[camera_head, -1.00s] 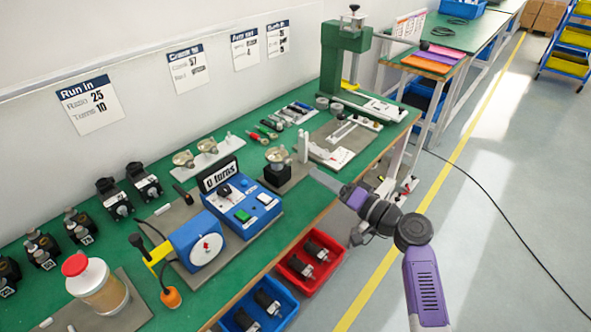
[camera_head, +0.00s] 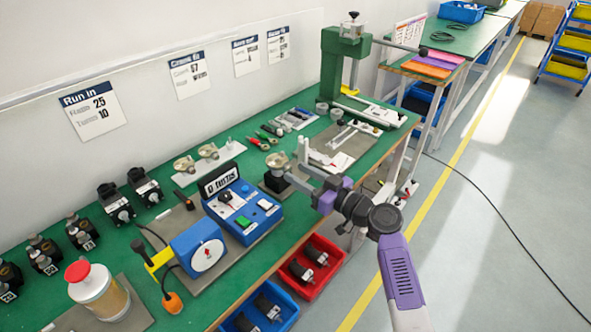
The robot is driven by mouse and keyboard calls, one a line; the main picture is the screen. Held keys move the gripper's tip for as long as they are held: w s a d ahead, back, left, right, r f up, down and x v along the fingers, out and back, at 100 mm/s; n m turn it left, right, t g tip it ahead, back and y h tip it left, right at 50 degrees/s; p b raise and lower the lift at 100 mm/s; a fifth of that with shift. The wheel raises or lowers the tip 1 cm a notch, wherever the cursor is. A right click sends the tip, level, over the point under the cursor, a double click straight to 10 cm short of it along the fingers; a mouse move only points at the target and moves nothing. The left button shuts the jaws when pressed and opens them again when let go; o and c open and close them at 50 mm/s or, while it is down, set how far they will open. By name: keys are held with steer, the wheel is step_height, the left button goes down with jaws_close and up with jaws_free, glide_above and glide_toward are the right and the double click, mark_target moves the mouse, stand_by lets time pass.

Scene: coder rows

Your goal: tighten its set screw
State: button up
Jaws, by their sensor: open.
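A round metal-coloured part (camera_head: 277,161) sits on a black block (camera_head: 276,183) on a grey mat near the bench's front edge. A set screw on it is too small to make out. My gripper (camera_head: 294,171) is open, its grey fingers pointing left at the right side of this part. The fingertips are close beside the part; I cannot tell whether they touch it. Nothing shows between the fingers. Two similar round parts stand on a white plate (camera_head: 209,163) further back.
A white upright post (camera_head: 303,150) and white fixture stand behind my gripper. Hand tools (camera_head: 265,139) lie at the back. Red bin (camera_head: 311,264) is below the edge.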

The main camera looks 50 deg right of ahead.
steer(key=shift+w, duration=0.95)
steer(key=shift+c, duration=0.3)
jaws_close()
steer(key=shift+f+m+b, duration=0.2)
steer(key=shift+m+b, duration=0.3)
steer(key=shift+b, duration=0.35)
steer(key=shift+r+m+b, duration=0.15)
steer(key=shift+m+b, duration=0.2)
steer(key=shift+m, duration=0.05)
steer(key=shift+o, duration=0.3)
jaws_free()
